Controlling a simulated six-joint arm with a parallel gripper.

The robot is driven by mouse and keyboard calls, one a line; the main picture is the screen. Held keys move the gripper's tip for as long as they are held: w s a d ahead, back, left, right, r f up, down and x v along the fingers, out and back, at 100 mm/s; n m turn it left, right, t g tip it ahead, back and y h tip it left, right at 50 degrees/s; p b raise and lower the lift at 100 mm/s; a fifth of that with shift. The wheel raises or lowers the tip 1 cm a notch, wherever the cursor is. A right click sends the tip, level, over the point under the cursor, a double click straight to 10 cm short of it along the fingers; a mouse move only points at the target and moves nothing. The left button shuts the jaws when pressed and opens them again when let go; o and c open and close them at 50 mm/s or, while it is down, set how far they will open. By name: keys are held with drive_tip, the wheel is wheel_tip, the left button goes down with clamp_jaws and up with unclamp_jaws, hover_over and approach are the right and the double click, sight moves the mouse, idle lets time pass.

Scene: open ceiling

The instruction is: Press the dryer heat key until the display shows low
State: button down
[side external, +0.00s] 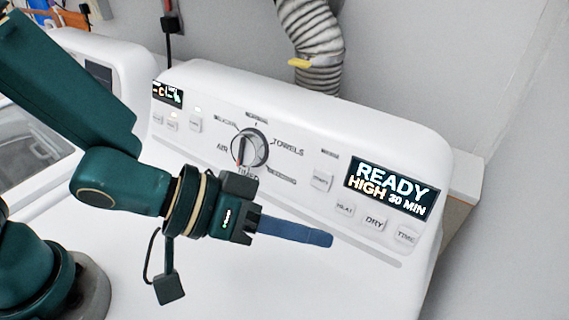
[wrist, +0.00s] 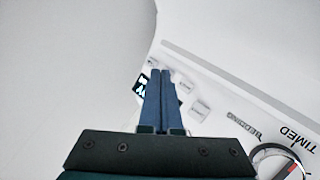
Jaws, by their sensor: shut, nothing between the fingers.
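The dryer display (side external: 391,188) reads "READY HIGH 30 MIN". Below it sit three pale keys: the heat key (side external: 345,209) with small, blurred lettering, the dry key (side external: 375,222) and the time key (side external: 406,235). My gripper (side external: 331,240) is shut and empty, its blue fingers together and pointing right. In the side view its tips appear just below and left of the heat key; I cannot tell the exact gap to the panel. In the wrist view, the shut fingers (wrist: 160,72) cover part of the display (wrist: 142,85).
A dial (side external: 250,148) and another key (side external: 321,180) are on the panel to the left. A second small display (side external: 168,93) is at the panel's far left. A ribbed hose (side external: 311,45) rises behind the dryer. The white dryer top in front is clear.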

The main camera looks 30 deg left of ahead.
drive_tip(key=shift+s+r, duration=0.2)
drive_tip(key=shift+s, duration=0.45)
drive_tip(key=shift+s+r, duration=0.2)
drive_tip(key=shift+s, duration=0.4)
drive_tip(key=shift+w, duration=0.1)
approach(353, 215)
drive_tip(key=shift+s+d+x, duration=0.1)
drive_tip(key=shift+s+x, duration=0.05)
drive_tip(key=shift+x, duration=0.7)
drive_tip(key=shift+s+d+x, duration=0.1)
drive_tip(key=shift+d+x, duration=0.05)
drive_tip(key=shift+x, duration=0.7)
drive_tip(key=shift+s+d+x, duration=0.1)
drive_tip(key=shift+s+x, duration=0.05)
drive_tip(key=shift+x, duration=0.7)
drive_tip(key=shift+w, duration=0.1)
drive_tip(key=shift+w+f, duration=0.1)
drive_tip(key=shift+w, duration=0.2)
drive_tip(key=shift+w+f, duration=0.15)
drive_tip(key=shift+w, duration=0.2)
drive_tip(key=shift+s, duration=0.1)
drive_tip(key=shift+s+r, duration=0.3)
drive_tip(key=shift+s, duration=0.4)
